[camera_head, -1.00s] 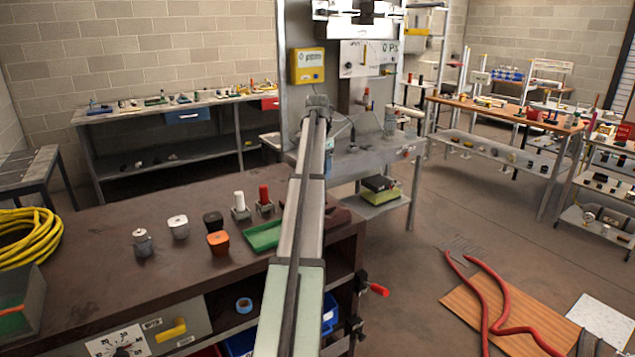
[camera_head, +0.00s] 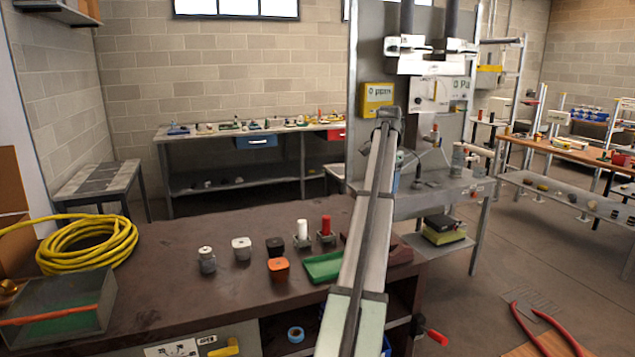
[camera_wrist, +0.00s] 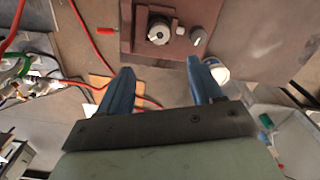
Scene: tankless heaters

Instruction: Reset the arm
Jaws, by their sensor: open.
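My arm stretches forward and up through the middle of the head view, over the right end of a dark brown workbench (camera_head: 190,285). The gripper's fingers cannot be made out in the head view. In the wrist view my gripper (camera_wrist: 160,82) shows two blue fingers spread apart with nothing between them. Beyond the fingers is a brown box-like unit with a dial (camera_wrist: 165,30). A white round item (camera_wrist: 216,70) shows close to the right fingertip; I cannot tell whether they touch.
A steel stand with a yellow box (camera_head: 376,98) rises behind my arm. The bench holds a green tray (camera_head: 324,267), an orange-topped block (camera_head: 278,269), several small parts and a yellow hose coil (camera_head: 88,245). A red-handled tool (camera_head: 540,325) lies at lower right. Open floor shows right.

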